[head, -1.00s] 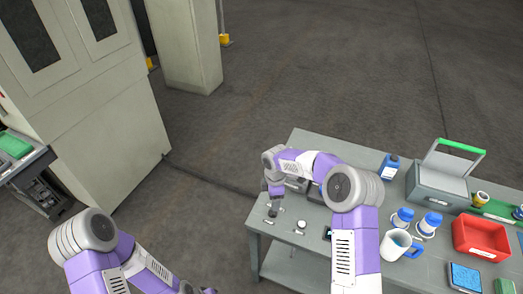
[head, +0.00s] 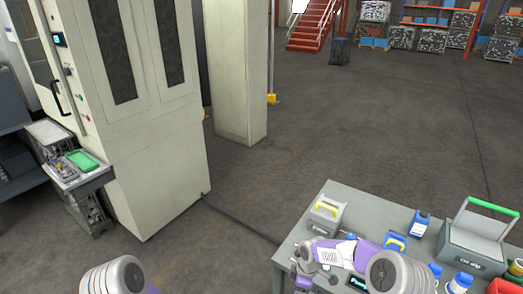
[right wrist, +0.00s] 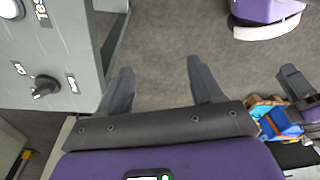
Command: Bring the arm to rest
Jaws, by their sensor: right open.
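My right arm reaches in from the lower right of the head view, its links over the grey workbench (head: 292,240). Its gripper is cut off there by the bottom edge. In the right wrist view my right gripper (right wrist: 160,82) is open, its two dark fingers spread with only grey floor seen between them.
A grey panel (right wrist: 50,65) with a dark knob is close at the left of the wrist view. A tall machine (head: 150,150) stands left; open floor lies between.

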